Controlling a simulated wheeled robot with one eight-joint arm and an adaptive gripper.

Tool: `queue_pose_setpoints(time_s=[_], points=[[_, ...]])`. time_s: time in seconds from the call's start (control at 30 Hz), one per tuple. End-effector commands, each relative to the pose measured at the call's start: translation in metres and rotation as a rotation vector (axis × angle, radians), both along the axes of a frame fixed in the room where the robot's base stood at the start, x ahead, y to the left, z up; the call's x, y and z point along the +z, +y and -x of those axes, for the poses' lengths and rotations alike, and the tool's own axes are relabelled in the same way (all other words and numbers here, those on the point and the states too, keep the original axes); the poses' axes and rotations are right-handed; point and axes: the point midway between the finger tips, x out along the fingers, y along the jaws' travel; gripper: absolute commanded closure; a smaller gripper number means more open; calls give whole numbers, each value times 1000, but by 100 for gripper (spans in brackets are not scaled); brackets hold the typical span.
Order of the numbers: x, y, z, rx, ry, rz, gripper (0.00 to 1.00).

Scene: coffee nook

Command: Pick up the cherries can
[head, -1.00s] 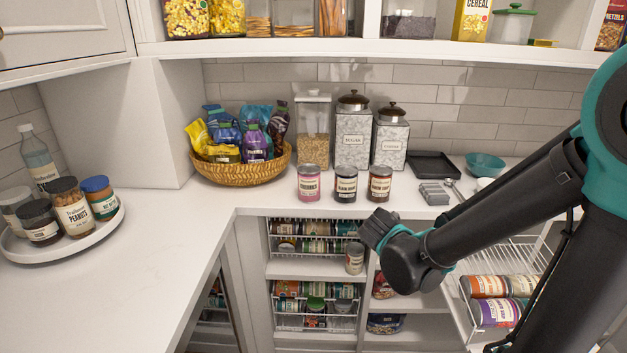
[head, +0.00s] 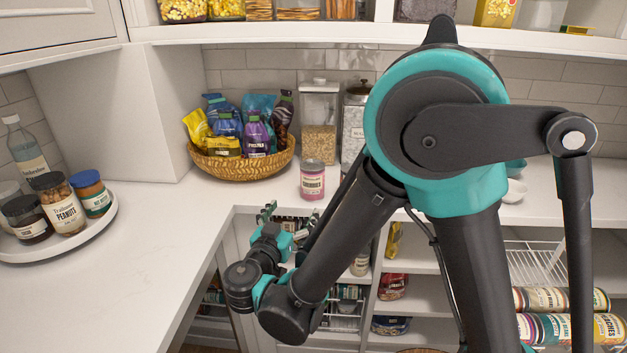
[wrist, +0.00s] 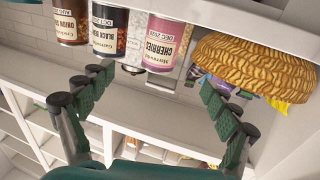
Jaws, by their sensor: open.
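The cherries can (head: 312,180) has a pink label and a grey lid. It stands upright on the white counter, right of the wicker basket. In the wrist view the cherries can (wrist: 166,38) shows at the top, beyond the fingertips and apart from them. My gripper (head: 284,212) is just below and left of the can in the head view, by the counter's front edge. In the wrist view my gripper (wrist: 150,85) is open, its two green-padded fingers wide apart with nothing between them.
Open shelves lie below the counter (head: 160,245).

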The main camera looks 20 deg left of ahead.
Motion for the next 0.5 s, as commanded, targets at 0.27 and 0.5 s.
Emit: queue_pose_setpoints(time_s=[0.27,0.5], points=[[0,-2,-55,-7,1,2,12],[0,-1,-98,-6,2,2,12]])
